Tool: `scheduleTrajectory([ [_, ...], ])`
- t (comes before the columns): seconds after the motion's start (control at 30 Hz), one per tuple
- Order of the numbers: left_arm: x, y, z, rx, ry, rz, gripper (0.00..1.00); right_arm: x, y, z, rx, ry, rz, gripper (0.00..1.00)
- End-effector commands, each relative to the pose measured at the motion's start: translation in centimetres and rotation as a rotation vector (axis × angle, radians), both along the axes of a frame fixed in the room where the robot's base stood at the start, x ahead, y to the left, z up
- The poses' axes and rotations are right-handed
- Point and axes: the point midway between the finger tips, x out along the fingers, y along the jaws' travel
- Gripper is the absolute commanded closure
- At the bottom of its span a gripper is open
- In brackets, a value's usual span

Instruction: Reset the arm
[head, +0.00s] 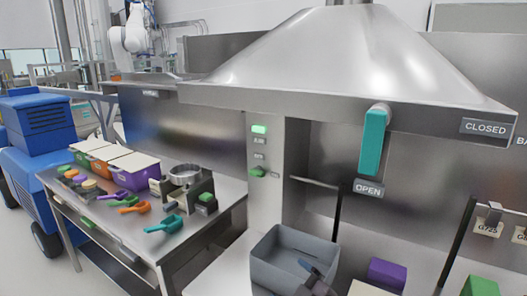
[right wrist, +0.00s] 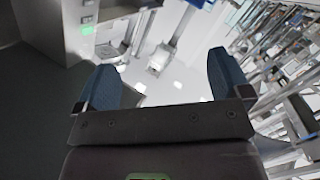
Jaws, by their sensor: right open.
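My right gripper (right wrist: 165,85) is open in the right wrist view. Its two blue fingers stand wide apart with nothing between them. In the head view a dark gripper with bluish fingers (head: 312,268) shows at the bottom edge, in front of or over a grey bin (head: 268,262); it seems to be my right one. I cannot tell whether it touches the bin. The bin looks empty where I see inside. My left gripper is not in view.
A metal hood (head: 345,60) with a teal handle (head: 374,143) hangs above the bench. A purple block (head: 387,274) and a green block (head: 480,287) are right of the bin. A side table (head: 225,190) at left carries coloured bins and scoops. A blue machine (head: 40,125) stands beyond it.

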Motion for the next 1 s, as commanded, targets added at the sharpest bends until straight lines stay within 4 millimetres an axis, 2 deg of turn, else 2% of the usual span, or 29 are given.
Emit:
scheduleTrajectory([
  [0.17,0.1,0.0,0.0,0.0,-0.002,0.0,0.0,-2.2,-4.8,-2.5,0.163,0.133,-0.17,0.05],
  [0.37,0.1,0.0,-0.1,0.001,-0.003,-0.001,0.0,-6.0,-11.1,-6.2,0.283,0.248,-0.363,0.05],
  [0.47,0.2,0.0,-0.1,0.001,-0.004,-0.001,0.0,-8.6,-14.2,-8.5,0.322,0.299,-0.462,0.05],
  [0.6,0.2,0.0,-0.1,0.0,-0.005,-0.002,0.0,-13.2,-18.2,-12.2,0.35,0.381,-0.598,0.05],
  [0.7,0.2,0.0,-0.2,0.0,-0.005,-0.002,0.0,-16.9,-20.2,-14.9,0.356,0.446,-0.677,0.05],
  [0.8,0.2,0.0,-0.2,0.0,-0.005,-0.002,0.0,-20.1,-20.8,-17.0,0.356,0.505,-0.723,0.05],
  [0.9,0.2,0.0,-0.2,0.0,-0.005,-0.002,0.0,-22.3,-20.9,-18.3,0.352,0.545,-0.746,0.05],
  [1.0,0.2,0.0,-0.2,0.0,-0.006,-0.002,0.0,-23.5,-21.1,-19.0,0.346,0.565,-0.757,0.05],
])
